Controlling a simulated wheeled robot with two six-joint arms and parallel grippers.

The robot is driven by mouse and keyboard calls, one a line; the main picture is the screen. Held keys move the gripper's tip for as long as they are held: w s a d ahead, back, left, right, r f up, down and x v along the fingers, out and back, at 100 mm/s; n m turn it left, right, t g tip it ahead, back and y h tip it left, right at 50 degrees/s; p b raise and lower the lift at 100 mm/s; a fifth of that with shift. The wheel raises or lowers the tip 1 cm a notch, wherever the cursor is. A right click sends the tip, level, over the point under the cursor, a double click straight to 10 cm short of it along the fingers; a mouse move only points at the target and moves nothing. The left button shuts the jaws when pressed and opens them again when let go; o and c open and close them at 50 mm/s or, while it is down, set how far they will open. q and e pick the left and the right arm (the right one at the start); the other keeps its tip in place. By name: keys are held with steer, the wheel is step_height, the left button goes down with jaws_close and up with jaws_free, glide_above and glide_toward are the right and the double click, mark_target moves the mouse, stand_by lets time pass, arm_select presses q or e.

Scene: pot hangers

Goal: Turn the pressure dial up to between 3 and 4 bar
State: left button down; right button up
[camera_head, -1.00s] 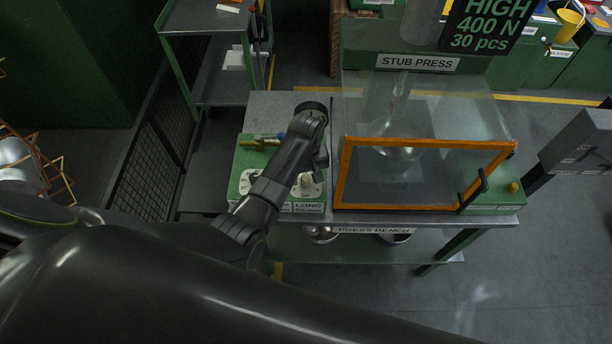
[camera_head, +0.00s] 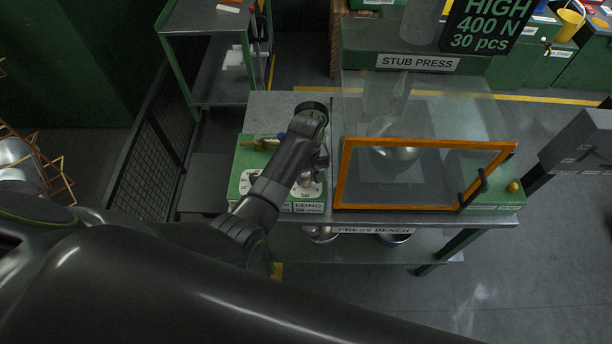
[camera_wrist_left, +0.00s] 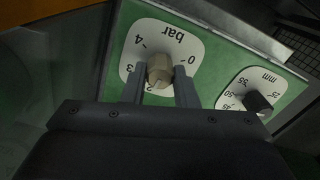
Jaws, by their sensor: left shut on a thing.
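The pressure dial is a white plate marked "bar" (camera_wrist_left: 179,42) on a green panel in the left wrist view. Its brass-coloured knob (camera_wrist_left: 160,70) sits between the two fingers of my left gripper (camera_wrist_left: 161,84), which is shut on it. The figures 0, 2, 3 and 4 show around the knob; I cannot tell which one it points to. In the head view my left gripper (camera_head: 313,172) is over the panel at the left of the press bench, and my arm hides part of the bar dial (camera_head: 309,190). My right gripper is not in view.
A second dial marked "mm" (camera_wrist_left: 238,84) has a black knob (camera_wrist_left: 258,102) close beside. The stub press, with an orange-framed guard (camera_head: 430,143), stands right of the panel. A brass valve-like fitting (camera_head: 262,142) with a blue end lies behind my wrist.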

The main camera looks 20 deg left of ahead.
mark_target(306, 177)
arm_select(q)
steer(key=m, duration=0.3)
steer(key=shift+m, duration=0.3)
steer(key=m, duration=1.1)
steer(key=c, duration=1.1)
jaws_free()
step_height(306, 177, up, 3)
steer(key=shift+r+p, duration=0.1)
steer(key=shift+p, duration=1)
steer(key=shift+r, duration=0.9)
